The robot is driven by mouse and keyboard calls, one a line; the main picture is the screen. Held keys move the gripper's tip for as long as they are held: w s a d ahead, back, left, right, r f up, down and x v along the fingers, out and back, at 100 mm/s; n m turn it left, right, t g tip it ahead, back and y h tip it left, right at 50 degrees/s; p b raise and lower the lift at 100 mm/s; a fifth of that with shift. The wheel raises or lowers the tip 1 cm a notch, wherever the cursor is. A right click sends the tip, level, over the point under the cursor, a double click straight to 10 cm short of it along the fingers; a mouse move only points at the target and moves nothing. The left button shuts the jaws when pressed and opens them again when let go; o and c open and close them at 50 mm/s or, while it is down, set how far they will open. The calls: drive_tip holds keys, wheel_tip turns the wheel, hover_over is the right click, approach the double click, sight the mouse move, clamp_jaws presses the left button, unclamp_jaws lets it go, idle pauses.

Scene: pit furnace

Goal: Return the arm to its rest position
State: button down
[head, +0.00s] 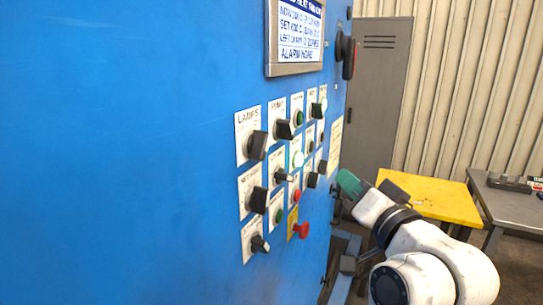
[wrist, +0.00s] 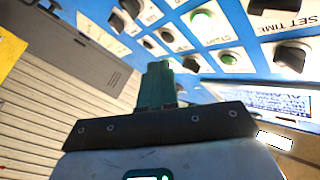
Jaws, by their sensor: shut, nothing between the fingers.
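My arm, white with dark joints, reaches in from the lower right in the head view. My gripper (head: 349,184), with green fingers, is a little in front of the right part of the blue control panel (head: 130,130). In the wrist view my gripper (wrist: 157,70) is shut, its green fingers together with nothing between them. Panel knobs and buttons show just beyond the fingertips. I cannot tell whether the fingertips touch the panel.
The panel carries several black knobs, green and red buttons, a red mushroom button (head: 300,229) and a display (head: 297,35). A grey locker (head: 375,90), a yellow table (head: 432,199) and a grey table (head: 510,205) stand beyond my arm.

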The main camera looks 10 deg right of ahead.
drive_tip(key=s+d+f+n+g+h, duration=0.1)
drive_tip(key=s+d+f+g, duration=0.2)
drive_tip(key=f, duration=0.7)
drive_tip(key=s+d+f+n+g+h, duration=0.1)
drive_tip(key=s+f+g, duration=0.4)
drive_tip(key=f, duration=0.6)
drive_tip(key=s+d+f+n+g+h, duration=0.15)
drive_tip(key=s+f, duration=0.35)
drive_tip(key=f, duration=0.5)
drive_tip(key=s+f+g, duration=0.4)
drive_tip(key=s+f, duration=0.3)
drive_tip(key=s, duration=0.4)
drive_tip(key=s+d+f+g+b, duration=0.1)
drive_tip(key=s+f+g, duration=0.3)
drive_tip(key=s+f, duration=0.3)
drive_tip(key=s+n, duration=0.1)
drive_tip(key=s, duration=0.4)
drive_tip(key=shift+f, duration=0.4)
drive_tip(key=shift+s, duration=0.1)
